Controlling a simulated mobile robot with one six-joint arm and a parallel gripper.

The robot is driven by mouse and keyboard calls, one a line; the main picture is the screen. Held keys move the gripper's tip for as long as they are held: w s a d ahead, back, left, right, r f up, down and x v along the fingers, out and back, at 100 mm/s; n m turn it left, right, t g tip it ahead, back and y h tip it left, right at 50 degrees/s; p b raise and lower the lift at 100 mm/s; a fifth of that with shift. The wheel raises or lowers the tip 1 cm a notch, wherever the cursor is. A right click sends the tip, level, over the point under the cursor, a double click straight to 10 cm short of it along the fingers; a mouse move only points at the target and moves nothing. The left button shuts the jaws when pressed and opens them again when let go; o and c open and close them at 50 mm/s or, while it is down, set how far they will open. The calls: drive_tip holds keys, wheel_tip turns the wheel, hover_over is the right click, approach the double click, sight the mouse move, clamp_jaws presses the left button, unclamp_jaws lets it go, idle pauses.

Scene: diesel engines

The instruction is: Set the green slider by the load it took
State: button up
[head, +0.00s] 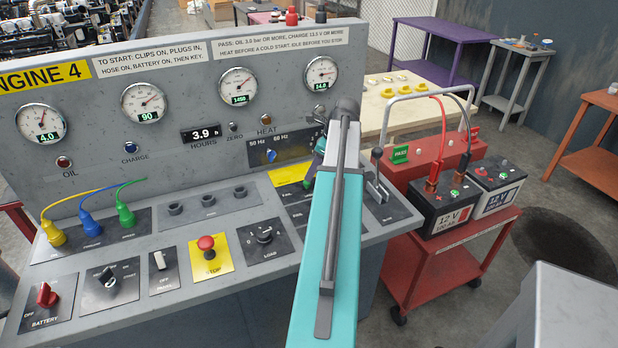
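The control panel (215,90) fills the left and middle.
Gauges read about 4.0, 90, 1498 and 14.8; the hours display (205,133) reads 3.9. A red STOP button (206,243) and plugged cables stand left. A black lever (376,165) is right of my arm. A red cart (455,255) carries batteries (447,208).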

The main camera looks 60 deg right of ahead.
sight(307, 186)
drive_tip(key=shift+p+x, duration=0.45)
drive_tip(key=shift+x, duration=1.95)
drive_tip(key=shift+c, duration=0.3)
clamp_jaws()
